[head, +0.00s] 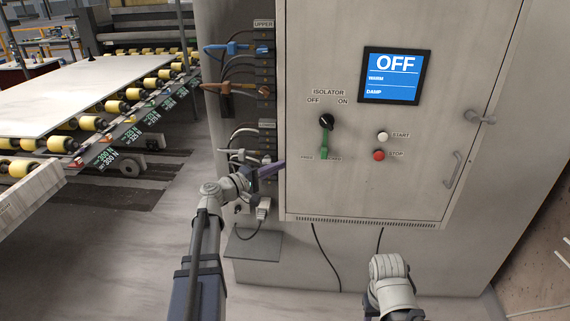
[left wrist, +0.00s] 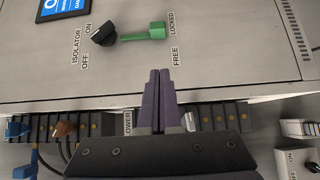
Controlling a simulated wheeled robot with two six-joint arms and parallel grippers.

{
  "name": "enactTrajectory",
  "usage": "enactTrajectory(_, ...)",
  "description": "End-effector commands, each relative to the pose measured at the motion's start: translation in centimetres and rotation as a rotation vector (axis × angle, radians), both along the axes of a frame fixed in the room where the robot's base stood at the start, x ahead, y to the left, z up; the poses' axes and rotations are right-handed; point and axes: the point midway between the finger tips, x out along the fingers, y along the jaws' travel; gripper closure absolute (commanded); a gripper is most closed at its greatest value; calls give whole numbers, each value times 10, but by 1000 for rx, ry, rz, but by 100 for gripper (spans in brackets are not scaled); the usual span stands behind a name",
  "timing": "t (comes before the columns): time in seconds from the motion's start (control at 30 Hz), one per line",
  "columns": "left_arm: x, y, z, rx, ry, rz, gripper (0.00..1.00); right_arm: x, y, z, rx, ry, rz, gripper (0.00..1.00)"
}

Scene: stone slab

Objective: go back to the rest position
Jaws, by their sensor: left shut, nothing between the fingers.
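My left gripper (head: 280,165) is shut and empty. Its purple fingers (left wrist: 159,85) are in front of the lower left edge of the grey cabinet door (head: 430,190), left of the green lever (head: 324,146). In the left wrist view the lever (left wrist: 145,34) lies beyond the fingertips, apart from them, with its end nearer the LOCKED label than FREE. The black isolator knob (head: 326,121) is above the lever; its exact setting is hard to read. Part of my right arm shows at the bottom of the head view, but its gripper does not.
The blue screen (head: 393,75) reads OFF, above white START (head: 383,136) and red STOP (head: 379,155) buttons. A connector strip (head: 266,90) with blue, brown and white plugs lines the cabinet's left side. A roller conveyor with a pale slab (head: 70,92) stands left. Open floor lies between.

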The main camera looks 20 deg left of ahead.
Motion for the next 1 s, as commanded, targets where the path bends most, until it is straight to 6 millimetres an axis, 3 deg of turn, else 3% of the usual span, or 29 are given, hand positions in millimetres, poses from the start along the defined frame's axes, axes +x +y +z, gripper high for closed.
enactTrajectory(0.57,-3,2,0,0,0,-1,100,0,0,0,0,0,0,50)
enactTrajectory(0.67,-4,-9,-4,18,10,-21,100,0,0,0,0,0,0,50)
enactTrajectory(0.77,-8,-44,-19,87,49,-93,100,0,0,0,0,0,0,50)
enactTrajectory(0.87,-22,-102,-48,215,116,-222,100,0,0,0,0,0,0,50)
enactTrajectory(1.0,-60,-184,-99,452,232,-444,100,0,0,0,0,0,0,50)
